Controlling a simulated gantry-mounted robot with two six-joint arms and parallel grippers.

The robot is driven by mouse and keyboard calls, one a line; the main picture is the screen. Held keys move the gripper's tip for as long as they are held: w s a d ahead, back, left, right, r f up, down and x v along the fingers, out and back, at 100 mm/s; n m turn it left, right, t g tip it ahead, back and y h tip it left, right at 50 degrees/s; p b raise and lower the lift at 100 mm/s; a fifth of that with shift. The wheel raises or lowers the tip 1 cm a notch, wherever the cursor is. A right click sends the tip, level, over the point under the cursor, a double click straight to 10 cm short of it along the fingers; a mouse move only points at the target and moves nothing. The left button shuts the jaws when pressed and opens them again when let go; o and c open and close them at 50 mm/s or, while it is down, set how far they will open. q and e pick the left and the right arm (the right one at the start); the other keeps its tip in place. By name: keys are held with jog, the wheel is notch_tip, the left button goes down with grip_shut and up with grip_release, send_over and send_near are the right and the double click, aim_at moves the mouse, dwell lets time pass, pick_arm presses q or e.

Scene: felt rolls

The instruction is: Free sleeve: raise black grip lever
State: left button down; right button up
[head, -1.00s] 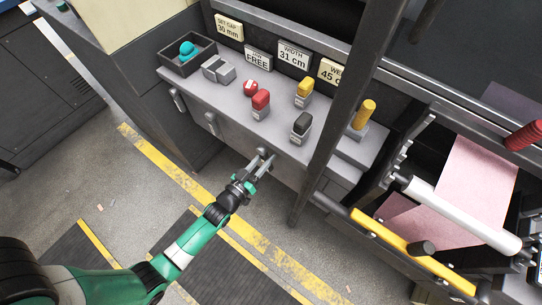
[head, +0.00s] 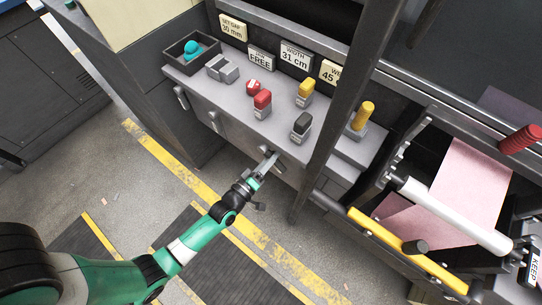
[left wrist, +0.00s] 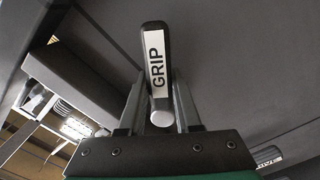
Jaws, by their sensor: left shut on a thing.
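The black grip lever (left wrist: 156,65), with a white label reading GRIP and a pale rounded end, fills the middle of the left wrist view. It is on the front of the grey console, where a small part of it shows in the head view (head: 267,152). My left gripper (head: 264,168) reaches it from below left in the head view. Its two fingers (left wrist: 155,105) are shut on the lever, one on each side. The sleeve cannot be made out for certain. My right gripper is not in view.
Two other front levers (head: 181,97) (head: 216,122) are to the left. The console top (head: 238,105) carries red, yellow and black knobs and a dark tray (head: 192,66) with a teal thing. A dark post (head: 335,110) stands close right. A pink sheet (head: 470,185) lies beyond.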

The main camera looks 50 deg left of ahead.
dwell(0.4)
pick_arm(q)
jog(key=c, duration=0.6)
grip_release()
jog(key=shift+s, duration=0.1)
jog(key=p+v, duration=0.3)
jog(key=v, duration=0.8)
jog(key=shift+s, duration=0.25)
